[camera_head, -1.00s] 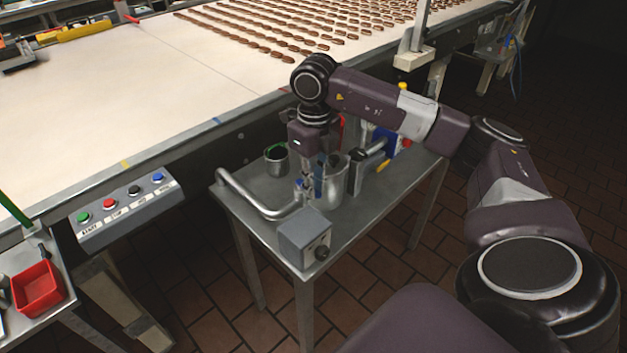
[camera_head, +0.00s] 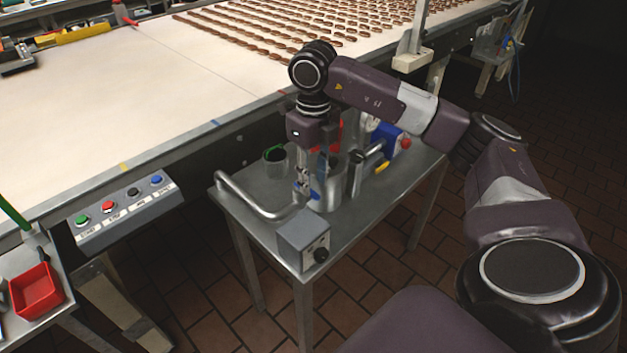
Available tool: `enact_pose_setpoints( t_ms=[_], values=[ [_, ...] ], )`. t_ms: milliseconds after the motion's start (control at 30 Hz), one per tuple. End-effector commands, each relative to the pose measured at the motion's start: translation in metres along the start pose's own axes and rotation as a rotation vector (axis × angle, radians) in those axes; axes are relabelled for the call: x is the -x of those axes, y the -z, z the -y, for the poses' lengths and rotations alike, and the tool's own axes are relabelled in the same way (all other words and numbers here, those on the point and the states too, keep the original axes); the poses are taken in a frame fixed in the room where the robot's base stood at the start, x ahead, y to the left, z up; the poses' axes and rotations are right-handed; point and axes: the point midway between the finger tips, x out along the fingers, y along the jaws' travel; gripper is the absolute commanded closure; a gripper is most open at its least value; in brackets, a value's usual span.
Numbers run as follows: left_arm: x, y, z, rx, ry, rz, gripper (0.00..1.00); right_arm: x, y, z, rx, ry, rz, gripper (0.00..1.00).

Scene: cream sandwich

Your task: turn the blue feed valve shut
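A small blue part (camera_head: 314,194), which looks like the handle of the feed valve, shows low beside the metal pot (camera_head: 330,194), near the end of the bent steel pipe (camera_head: 250,200). My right gripper (camera_head: 308,187) points straight down at it from above, its fingertips at or very close to the blue part. The fingers and the pot's wall overlap in this view, so I cannot tell whether they touch or hold it, or how far the valve is turned. My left gripper is out of view.
The grey box with a black knob (camera_head: 304,240) stands at the table's front corner. A black-topped metal fitting (camera_head: 357,170), a small can (camera_head: 275,160) and a blue device (camera_head: 385,140) crowd the small metal table (camera_head: 352,220). The conveyor (camera_head: 150,100) runs behind.

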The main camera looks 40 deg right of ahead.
Motion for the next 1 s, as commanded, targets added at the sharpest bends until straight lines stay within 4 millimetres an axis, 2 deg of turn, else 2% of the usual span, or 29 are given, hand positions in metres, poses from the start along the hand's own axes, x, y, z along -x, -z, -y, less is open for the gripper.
enact_pose_setpoints(
  t_ms=[33,300,633,1000],
  values=[
    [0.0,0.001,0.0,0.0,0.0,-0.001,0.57,0.013,-0.002,0.0,0.0,-0.001,0.006,0.7],
    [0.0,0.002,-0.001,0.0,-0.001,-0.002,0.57,0.077,-0.002,0.0,0.0,-0.001,0.008,0.7],
    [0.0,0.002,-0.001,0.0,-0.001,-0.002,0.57,0.095,-0.001,0.001,-0.001,0.0,0.003,0.7],
    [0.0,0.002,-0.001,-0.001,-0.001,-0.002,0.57,0.096,0.0,0.0,-0.001,-0.001,0.002,0.7]
  ],
)
